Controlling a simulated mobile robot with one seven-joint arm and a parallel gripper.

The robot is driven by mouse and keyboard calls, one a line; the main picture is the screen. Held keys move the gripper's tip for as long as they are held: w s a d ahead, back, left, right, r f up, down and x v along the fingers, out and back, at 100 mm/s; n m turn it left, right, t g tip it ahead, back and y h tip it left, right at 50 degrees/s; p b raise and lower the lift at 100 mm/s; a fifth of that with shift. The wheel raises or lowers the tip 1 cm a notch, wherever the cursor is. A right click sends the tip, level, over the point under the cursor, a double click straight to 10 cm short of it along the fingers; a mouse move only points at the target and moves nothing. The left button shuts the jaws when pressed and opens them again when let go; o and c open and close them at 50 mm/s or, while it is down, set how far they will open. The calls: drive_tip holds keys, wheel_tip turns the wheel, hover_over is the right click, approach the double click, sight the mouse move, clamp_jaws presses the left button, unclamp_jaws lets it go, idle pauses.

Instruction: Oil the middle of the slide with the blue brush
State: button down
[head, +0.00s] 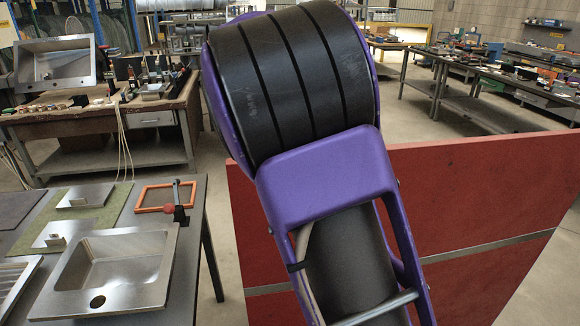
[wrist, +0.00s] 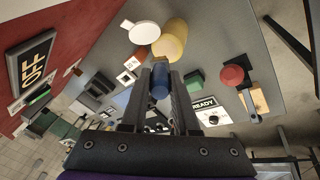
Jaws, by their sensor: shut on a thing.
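In the wrist view my gripper (wrist: 160,92) is shut on a blue cylindrical part (wrist: 160,76), which I take as the blue brush. Only this blue part shows between the fingers; no bristles are visible. It is over a grey table surface, and I cannot tell whether it touches anything. In the head view a metal strip (head: 490,248) crosses a red panel; I cannot tell whether it is the slide. My purple arm covers the middle of the head view, and my gripper is not visible there.
In the wrist view, a yellow cylinder (wrist: 172,38), a white disc (wrist: 144,32), a red knob (wrist: 232,75), a READY sign (wrist: 204,104) and an OFF sign (wrist: 35,70) surround the gripper. The head view shows a sink (head: 118,262) and an orange frame (head: 152,209) on the left table.

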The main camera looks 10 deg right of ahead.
drive_tip(key=shift+r, duration=2.1)
